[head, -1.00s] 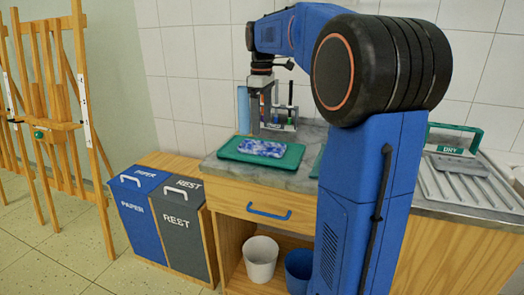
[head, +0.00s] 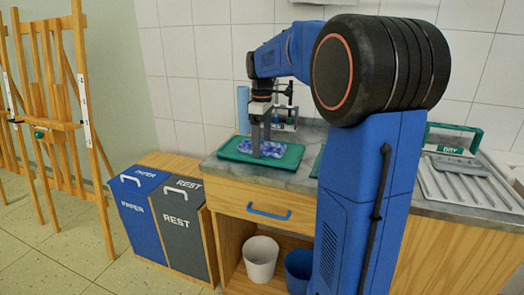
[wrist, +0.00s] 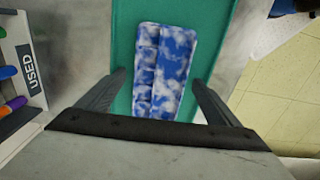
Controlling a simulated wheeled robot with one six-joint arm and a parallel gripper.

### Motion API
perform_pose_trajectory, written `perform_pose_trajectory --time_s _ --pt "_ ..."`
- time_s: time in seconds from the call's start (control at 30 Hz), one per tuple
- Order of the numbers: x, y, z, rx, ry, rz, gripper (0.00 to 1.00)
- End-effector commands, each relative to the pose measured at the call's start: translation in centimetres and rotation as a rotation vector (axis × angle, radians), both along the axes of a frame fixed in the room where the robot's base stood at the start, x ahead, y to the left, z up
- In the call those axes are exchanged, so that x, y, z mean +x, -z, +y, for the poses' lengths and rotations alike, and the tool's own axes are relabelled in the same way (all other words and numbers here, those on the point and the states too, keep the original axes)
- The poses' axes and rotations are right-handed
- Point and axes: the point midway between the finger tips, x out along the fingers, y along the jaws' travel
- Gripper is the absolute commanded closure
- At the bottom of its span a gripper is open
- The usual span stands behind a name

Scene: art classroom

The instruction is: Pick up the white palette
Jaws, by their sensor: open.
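A blue-and-white mottled palette (head: 274,149) lies on a green tray (head: 230,154) on the counter's left part; no plain white palette is clearly visible. In the wrist view the palette (wrist: 172,70) shows small wells along its left side and a long flat area on its right. My gripper (head: 257,155) points down at the palette. In the wrist view my gripper (wrist: 158,80) is open, one finger on each side of the palette. Whether the fingers touch it, I cannot tell. The arm hides part of the palette in the head view.
A holder marked USED (wrist: 25,75) with coloured items stands close on the left in the wrist view. A drying rack (head: 470,185) with a green DRY sign (head: 452,139) is at the right. PAPER (head: 140,215) and REST (head: 180,230) bins stand left of the counter.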

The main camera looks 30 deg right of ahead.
Motion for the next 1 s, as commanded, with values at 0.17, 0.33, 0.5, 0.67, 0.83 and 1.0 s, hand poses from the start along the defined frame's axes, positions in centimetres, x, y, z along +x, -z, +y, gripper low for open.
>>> perform_pose_trajectory --time_s 0.17,0.33,0.5,0.67,0.83,1.0 --pt "0.0 0.0 0.0 0.0 0.0 0.0 0.43" --pt "0.0 0.0 0.0 0.0 0.0 0.0 0.59" --pt "0.0 -0.1 0.0 -0.001 0.0 -0.001 0.59" --pt "0.1 -1.4 0.0 -0.001 0.0 -0.002 0.59" --pt "0.1 -4.3 0.0 -0.001 0.0 -0.003 0.59" --pt "0.1 -7.3 0.0 -0.001 0.0 -0.003 0.59"
